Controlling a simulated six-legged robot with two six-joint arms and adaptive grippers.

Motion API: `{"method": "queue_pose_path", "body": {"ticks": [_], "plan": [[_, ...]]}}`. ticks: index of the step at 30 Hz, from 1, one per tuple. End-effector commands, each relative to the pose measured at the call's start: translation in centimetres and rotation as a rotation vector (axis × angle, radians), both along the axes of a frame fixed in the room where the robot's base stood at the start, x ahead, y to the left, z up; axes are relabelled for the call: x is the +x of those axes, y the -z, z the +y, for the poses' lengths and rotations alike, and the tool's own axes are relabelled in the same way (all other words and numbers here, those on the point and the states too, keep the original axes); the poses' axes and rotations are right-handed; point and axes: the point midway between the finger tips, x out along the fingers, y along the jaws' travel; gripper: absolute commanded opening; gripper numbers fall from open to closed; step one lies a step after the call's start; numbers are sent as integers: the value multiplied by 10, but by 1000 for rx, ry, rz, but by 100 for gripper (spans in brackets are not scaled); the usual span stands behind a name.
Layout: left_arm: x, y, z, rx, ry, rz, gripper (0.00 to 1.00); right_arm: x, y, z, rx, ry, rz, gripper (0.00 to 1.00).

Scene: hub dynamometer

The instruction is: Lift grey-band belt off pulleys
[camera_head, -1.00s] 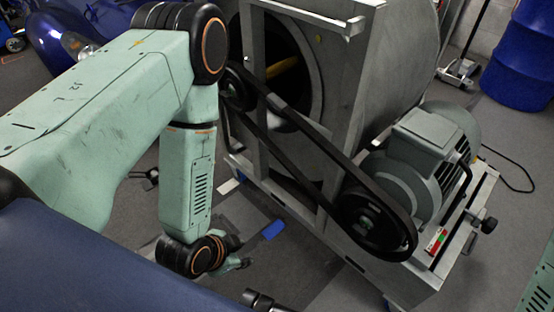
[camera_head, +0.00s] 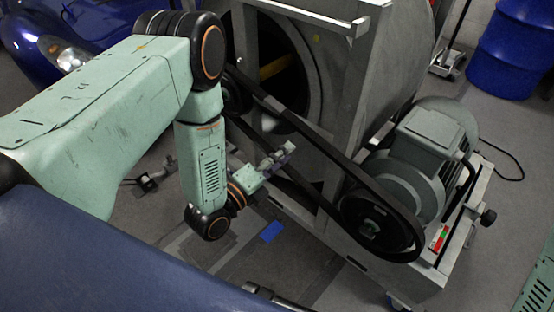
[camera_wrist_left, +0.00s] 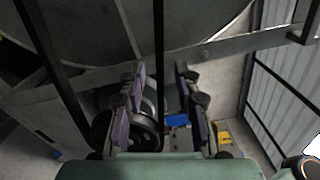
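The black belt (camera_head: 335,160) loops around an upper-left pulley (camera_head: 236,96) and a lower-right pulley (camera_head: 372,222) on the grey machine. A lighter grey band (camera_head: 271,103) shows on its upper run. My left gripper (camera_head: 284,153) is beside the belt's lower run, between the pulleys. In the left wrist view its two purple-padded fingers (camera_wrist_left: 158,95) are apart, and one belt run (camera_wrist_left: 158,45) appears between them. I cannot tell whether that run lies at fingertip depth. Another dark run (camera_wrist_left: 50,60) passes left of the fingers. My right gripper is not in view.
A grey motor (camera_head: 425,150) sits right of the lower pulley on the machine's frame. A frame post (camera_head: 340,110) stands close behind the belt. A blue drum (camera_head: 515,50) and a blue car (camera_head: 65,35) are farther back. A blue piece (camera_head: 271,231) lies on the floor.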

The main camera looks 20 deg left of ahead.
Motion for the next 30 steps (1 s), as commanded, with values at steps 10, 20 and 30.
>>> {"method": "queue_pose_path", "body": {"ticks": [10, 20, 30], "plan": [[35, 2, -13, -1, 4, 0, 32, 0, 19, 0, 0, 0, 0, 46], [68, 1, -22, -1, 3, 0, 32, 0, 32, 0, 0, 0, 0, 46], [95, 1, -32, -1, 3, 2, 32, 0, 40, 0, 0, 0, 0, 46]]}}
